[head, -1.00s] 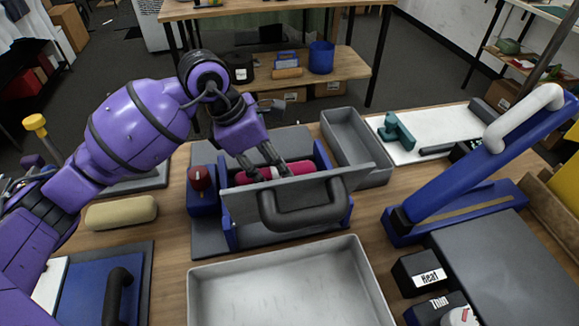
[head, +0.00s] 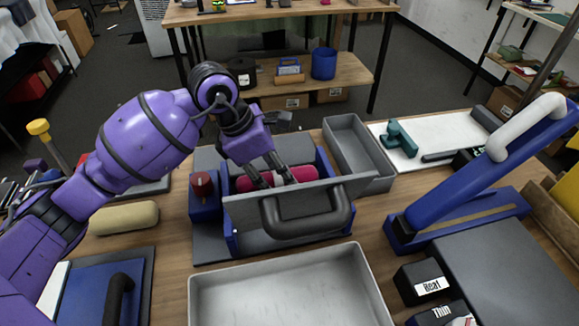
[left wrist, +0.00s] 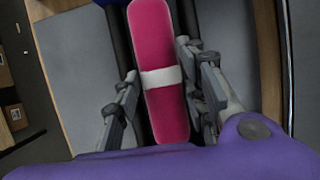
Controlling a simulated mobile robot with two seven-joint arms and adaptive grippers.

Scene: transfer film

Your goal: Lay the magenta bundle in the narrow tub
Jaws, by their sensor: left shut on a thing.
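The magenta bundle (head: 305,174) is a rounded roll with a white band. It lies inside the blue and grey fixture, partly hidden behind the fixture's grey front plate (head: 345,190). My left gripper (head: 279,181) reaches down into the fixture and is shut on the bundle near its middle. In the left wrist view the bundle (left wrist: 166,110) runs lengthwise between the two fingers, with its white band between them. The narrow tub (head: 376,186), long, grey and open, stands just right of the fixture and looks empty. My right gripper is not in view.
A wide grey tray (head: 205,300) stands in front of the fixture. A blue lever with a white handle (head: 525,125) rises at right. A beige roll (head: 123,218) lies at left. A white board (head: 430,135) with a teal tool lies beyond the narrow tub.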

